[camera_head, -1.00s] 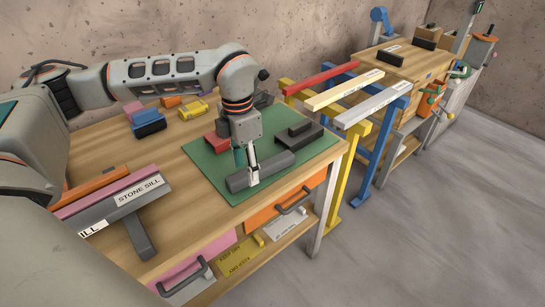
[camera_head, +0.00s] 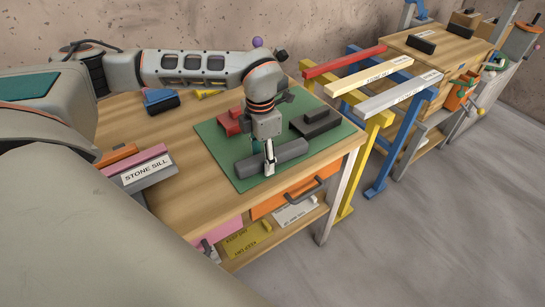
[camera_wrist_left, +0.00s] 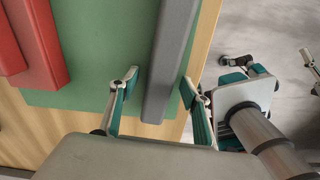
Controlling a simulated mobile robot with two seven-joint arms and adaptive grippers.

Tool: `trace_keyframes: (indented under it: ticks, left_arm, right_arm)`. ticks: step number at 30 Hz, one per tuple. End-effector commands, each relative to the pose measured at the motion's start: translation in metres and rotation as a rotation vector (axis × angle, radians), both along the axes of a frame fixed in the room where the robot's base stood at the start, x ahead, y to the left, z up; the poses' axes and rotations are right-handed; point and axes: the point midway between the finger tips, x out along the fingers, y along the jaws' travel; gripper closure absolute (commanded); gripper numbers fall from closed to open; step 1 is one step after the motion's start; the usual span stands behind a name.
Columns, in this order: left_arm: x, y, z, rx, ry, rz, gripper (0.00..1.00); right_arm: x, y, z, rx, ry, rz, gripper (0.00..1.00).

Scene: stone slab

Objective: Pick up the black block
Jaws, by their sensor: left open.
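A long dark grey bar (camera_head: 290,149) lies on the green mat (camera_head: 243,178), and it also shows in the left wrist view (camera_wrist_left: 172,50). My left gripper (camera_head: 269,166) is open and low over the bar. In the left wrist view its two fingertips (camera_wrist_left: 160,79) stand on either side of the bar, and I see gaps there. A black stepped block (camera_head: 316,122) lies farther back on the mat, apart from the gripper. My right gripper (camera_wrist_left: 238,95) shows partly at the right of the left wrist view, over the floor; its opening is unclear.
A red block (camera_head: 228,124) lies on the mat behind my left gripper. Pink and grey pieces, one labelled STONE SILL (camera_head: 147,172), lie at the workbench's left. Red, cream and grey bars (camera_head: 370,75) rest on trestles to the right. Another black block (camera_head: 421,42) lies on a farther table.

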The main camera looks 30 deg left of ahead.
Motion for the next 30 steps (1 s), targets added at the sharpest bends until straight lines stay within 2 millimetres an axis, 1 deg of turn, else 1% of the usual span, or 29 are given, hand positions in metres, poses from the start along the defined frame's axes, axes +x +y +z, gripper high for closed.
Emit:
trace_keyframes:
  ticks: [2, 8, 9, 12, 23, 26, 30]
  left_arm:
    - [0.000, 0.000, -0.003, 0.000, 0.000, 0.000, 0.53]
    - [0.000, 0.000, -0.003, 0.000, -0.001, 0.000, 0.53]
    - [0.000, 0.000, -0.003, 0.000, -0.001, 0.000, 0.63]
    - [0.000, 0.000, -0.003, 0.000, -0.001, 0.000, 0.88]
    - [0.000, 0.000, -0.002, 0.000, -0.001, -0.001, 0.88]
    - [0.001, 0.000, 0.002, -0.001, -0.002, 0.000, 0.88]
    - [0.001, 0.000, 0.015, -0.001, -0.003, -0.001, 0.88]
  right_arm:
    - [0.001, 0.000, 0.002, 0.001, -0.005, 0.000, 0.60]
    - [0.003, 0.000, 0.004, 0.002, -0.009, -0.001, 0.60]
    - [0.003, 0.000, 0.004, 0.002, -0.009, -0.001, 0.60]
    - [0.003, 0.000, 0.004, 0.001, -0.008, -0.001, 0.60]
    - [0.000, -0.001, 0.000, -0.001, 0.000, -0.001, 0.60]
    - [0.000, -0.001, 0.000, -0.001, 0.001, -0.001, 0.60]
    - [0.000, -0.001, 0.001, -0.001, 0.000, -0.001, 0.60]
